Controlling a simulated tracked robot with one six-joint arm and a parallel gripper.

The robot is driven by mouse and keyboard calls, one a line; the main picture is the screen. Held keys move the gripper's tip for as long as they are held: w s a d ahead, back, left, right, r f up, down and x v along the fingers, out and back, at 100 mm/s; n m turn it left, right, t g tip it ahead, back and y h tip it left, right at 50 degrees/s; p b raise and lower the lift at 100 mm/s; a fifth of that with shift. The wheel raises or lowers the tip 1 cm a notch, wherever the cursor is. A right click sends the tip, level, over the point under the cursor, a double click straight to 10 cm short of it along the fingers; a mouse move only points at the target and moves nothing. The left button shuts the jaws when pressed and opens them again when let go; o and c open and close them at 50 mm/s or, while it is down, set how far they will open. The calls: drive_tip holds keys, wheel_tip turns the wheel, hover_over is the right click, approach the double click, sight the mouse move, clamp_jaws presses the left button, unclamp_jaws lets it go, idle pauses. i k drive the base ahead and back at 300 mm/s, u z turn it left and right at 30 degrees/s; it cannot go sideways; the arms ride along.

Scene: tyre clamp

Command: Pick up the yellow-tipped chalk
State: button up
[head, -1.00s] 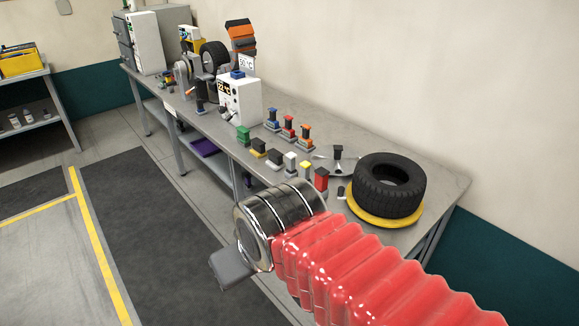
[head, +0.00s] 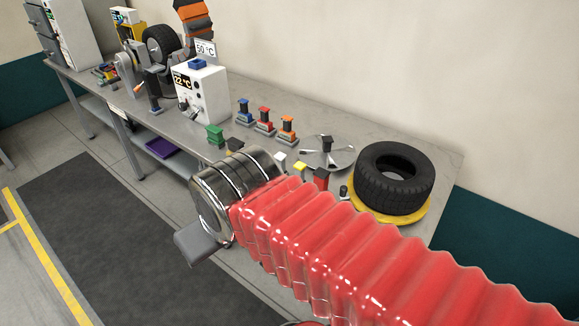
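A small yellow-topped piece (head: 300,167) stands on the workbench (head: 375,145), just beyond my arm's red sleeve, which hides its lower part. It looks like the yellow-tipped chalk, but it is too small to be sure. A white-topped piece (head: 280,158) is to its left and a red block with a dark top (head: 321,178) to its right. My gripper (head: 197,243) shows as a grey finger at the end of the shiny metal wrist. It is in front of the bench's near edge, left of the yellow-topped piece and apart from it. Its opening is hidden.
A green block (head: 215,134) and a dark block (head: 236,144) stand near the front edge. Blue (head: 244,112), red (head: 265,121) and orange (head: 287,130) stamps stand behind. A tyre (head: 393,178) lies on a yellow ring at right. A white temperature box (head: 201,93) stands at left.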

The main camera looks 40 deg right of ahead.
sight(299, 166)
drive_tip(key=z, duration=0.25)
drive_tip(key=i, duration=1)
drive_tip(key=z, duration=0.2)
